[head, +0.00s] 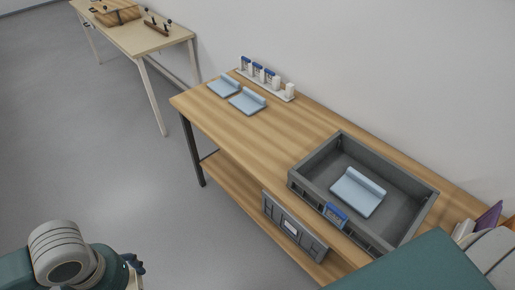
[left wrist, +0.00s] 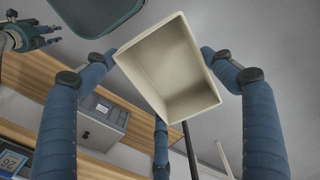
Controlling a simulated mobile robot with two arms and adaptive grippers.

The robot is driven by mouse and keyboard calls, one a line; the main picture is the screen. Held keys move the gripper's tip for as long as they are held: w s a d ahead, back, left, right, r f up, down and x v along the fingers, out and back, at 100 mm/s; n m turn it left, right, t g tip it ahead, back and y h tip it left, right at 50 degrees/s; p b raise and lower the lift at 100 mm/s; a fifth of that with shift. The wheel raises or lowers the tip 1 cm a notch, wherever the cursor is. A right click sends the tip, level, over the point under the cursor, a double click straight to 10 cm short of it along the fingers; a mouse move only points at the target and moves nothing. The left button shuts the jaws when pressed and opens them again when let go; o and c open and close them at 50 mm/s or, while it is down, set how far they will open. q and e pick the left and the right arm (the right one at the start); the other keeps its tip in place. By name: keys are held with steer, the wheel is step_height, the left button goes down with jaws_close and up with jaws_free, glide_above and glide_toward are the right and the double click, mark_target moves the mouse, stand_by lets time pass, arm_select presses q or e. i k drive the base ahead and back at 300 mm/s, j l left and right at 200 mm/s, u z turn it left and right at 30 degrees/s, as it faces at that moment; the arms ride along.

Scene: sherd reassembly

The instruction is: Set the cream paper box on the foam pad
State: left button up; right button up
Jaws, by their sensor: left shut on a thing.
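The cream paper box (left wrist: 172,68) fills the middle of the left wrist view, tilted, with its hollow inside facing the camera. My left gripper (left wrist: 165,80) is shut on it, its blue padded fingers around the box. In the head view my left gripper (head: 135,268) is at the bottom left, away from the table, and the box is mostly hidden. Light blue pads lie on the table: one pad (head: 357,191) inside a grey tray, and two more pads (head: 224,85) (head: 247,101) farther back. My right gripper (left wrist: 25,36) shows at the upper left of the left wrist view, fingers spread and empty.
The grey tray (head: 297,178) has raised walls and sits on the wooden table (head: 290,126). A white rack (head: 288,97) with small labelled containers stands by the wall. Purple and white items (head: 488,219) stand at the right. Bare tabletop lies between pads and tray.

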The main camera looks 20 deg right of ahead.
mark_target(356, 194)
steer(key=i+u, duration=0.15)
steer(key=u, duration=0.6)
steer(key=i+j+z, duration=0.1)
steer(key=i, duration=0.55)
steer(key=i+z, duration=0.4)
steer(key=i+j+z, duration=0.1)
steer(key=z, duration=0.25)
steer(key=i+l+z, duration=0.1)
steer(key=z, duration=0.35)
steer(key=i+z, duration=0.1)
steer(key=z, duration=0.35)
steer(key=i+z, duration=0.15)
steer(key=z, duration=0.35)
steer(key=i+z, duration=0.1)
steer(key=z, duration=0.35)
steer(key=i+z, duration=0.1)
steer(key=z, duration=0.35)
steer(key=i+j+z, duration=0.1)
steer(key=z, duration=0.35)
